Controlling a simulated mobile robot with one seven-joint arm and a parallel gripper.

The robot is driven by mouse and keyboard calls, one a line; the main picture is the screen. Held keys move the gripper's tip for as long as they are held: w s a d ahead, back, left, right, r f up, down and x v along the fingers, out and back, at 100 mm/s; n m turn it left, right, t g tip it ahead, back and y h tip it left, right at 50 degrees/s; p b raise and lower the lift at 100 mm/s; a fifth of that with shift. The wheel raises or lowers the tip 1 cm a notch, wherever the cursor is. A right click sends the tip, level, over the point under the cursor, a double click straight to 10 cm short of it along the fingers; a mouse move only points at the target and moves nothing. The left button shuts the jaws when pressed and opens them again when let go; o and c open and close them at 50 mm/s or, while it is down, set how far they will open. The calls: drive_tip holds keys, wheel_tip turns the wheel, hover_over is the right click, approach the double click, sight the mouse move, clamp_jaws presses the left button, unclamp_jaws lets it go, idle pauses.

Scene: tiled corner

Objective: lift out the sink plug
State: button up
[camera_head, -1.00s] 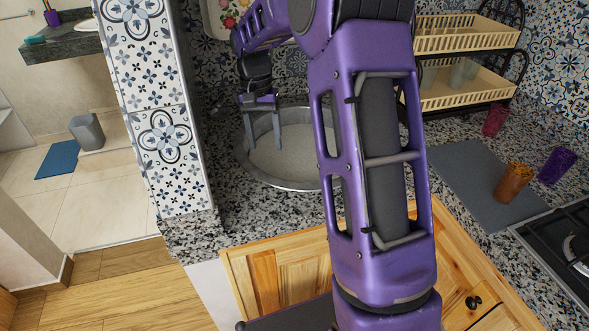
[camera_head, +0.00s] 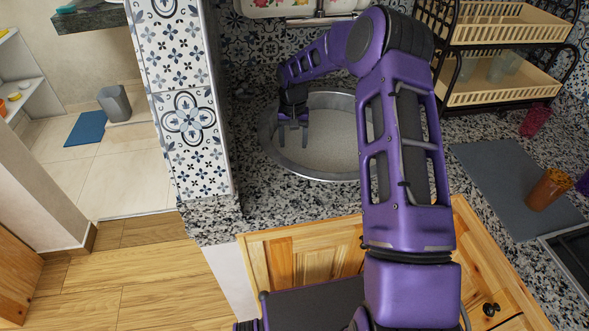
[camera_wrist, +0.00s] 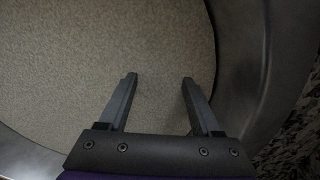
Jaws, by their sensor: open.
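The round metal sink (camera_head: 272,150) is set in the speckled counter, and my arm covers its right part. A flat, grainy grey-beige surface (camera_head: 335,130) fills the inside; I cannot tell whether it is cloudy water or the basin floor. I see no plug in either view. My gripper (camera_head: 292,147) points down over the left part of the sink, inside the rim in the picture. In the wrist view my gripper (camera_wrist: 160,78) is open, with nothing between its fingers. The sink's metal wall (camera_wrist: 240,60) curves past on the right. The fingertips' height above the grainy surface is unclear.
A faucet (camera_head: 325,18) stands behind the sink, near my arm. A tiled wall end (camera_head: 185,115) rises left of the sink. At right are a two-tier dish rack (camera_head: 505,95), a grey mat (camera_head: 500,175) and an orange cup (camera_head: 549,188).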

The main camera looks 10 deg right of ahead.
sight(294, 159)
drive_tip(key=shift+s+d+f, duration=0.1)
drive_tip(key=shift+f, duration=1.45)
drive_tip(key=shift+s+f, duration=0.1)
drive_tip(key=shift+f, duration=1.4)
clamp_jaws()
